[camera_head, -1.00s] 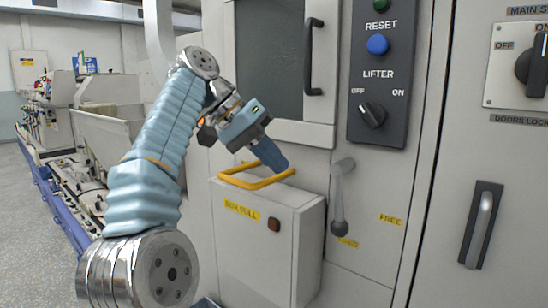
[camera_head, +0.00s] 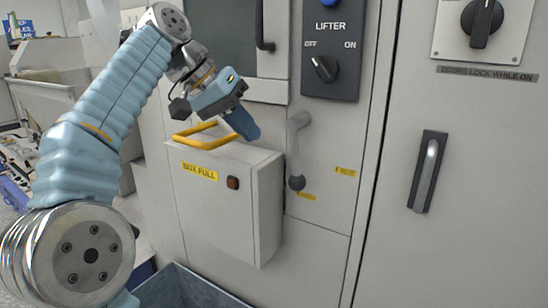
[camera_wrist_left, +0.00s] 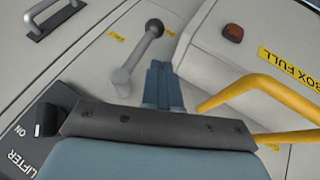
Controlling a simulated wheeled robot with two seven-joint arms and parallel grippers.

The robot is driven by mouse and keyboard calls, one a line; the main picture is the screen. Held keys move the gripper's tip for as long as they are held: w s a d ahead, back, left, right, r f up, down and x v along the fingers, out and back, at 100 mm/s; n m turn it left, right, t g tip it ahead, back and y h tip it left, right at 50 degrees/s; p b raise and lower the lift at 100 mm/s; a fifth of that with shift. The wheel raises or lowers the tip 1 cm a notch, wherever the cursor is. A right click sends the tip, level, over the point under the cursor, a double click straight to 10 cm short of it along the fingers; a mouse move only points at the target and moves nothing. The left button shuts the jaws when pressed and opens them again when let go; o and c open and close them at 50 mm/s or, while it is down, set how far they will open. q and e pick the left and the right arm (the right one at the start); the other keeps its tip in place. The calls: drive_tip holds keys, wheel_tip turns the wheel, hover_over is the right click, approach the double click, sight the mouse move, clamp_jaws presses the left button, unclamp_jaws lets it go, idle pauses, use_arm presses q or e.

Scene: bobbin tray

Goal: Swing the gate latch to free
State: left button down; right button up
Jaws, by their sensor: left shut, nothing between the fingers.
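The gate latch (camera_head: 296,150) is a grey lever with a dark ball knob at its lower end. It hangs almost straight down from its pivot on the cabinet front, its knob by one yellow label; another yellow label (camera_head: 345,172) sits to the right. My left gripper (camera_head: 250,133) is shut and empty, just left of the latch's upper part and above the BOX FULL box. In the left wrist view the closed fingers (camera_wrist_left: 160,85) point toward the panel beside the latch (camera_wrist_left: 143,52), apparently apart from it. My right gripper is not in view.
The BOX FULL box (camera_head: 225,209) with its yellow handle (camera_head: 203,131) juts out below my left gripper. The LIFTER switch panel (camera_head: 331,50) is above the latch. A door handle (camera_head: 428,172) is at right. A blue-grey bin (camera_head: 184,285) stands below.

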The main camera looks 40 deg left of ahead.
use_arm(q)
drive_tip(key=b+x, duration=0.1)
drive_tip(key=x, duration=0.9)
drive_tip(key=shift+b, duration=0.35)
drive_tip(key=h, duration=0.1)
drive_tip(key=d+h+b, duration=0.1)
drive_tip(key=shift+n+t+h, duration=0.3)
drive_tip(key=shift+n, duration=0.1)
drive_tip(key=p+v, duration=0.2)
drive_tip(key=v, duration=1.1)
drive_tip(key=shift+s+a+r+p, duration=0.2)
drive_tip(key=shift+a+p, duration=0.05)
drive_tip(key=shift+p, duration=0.1)
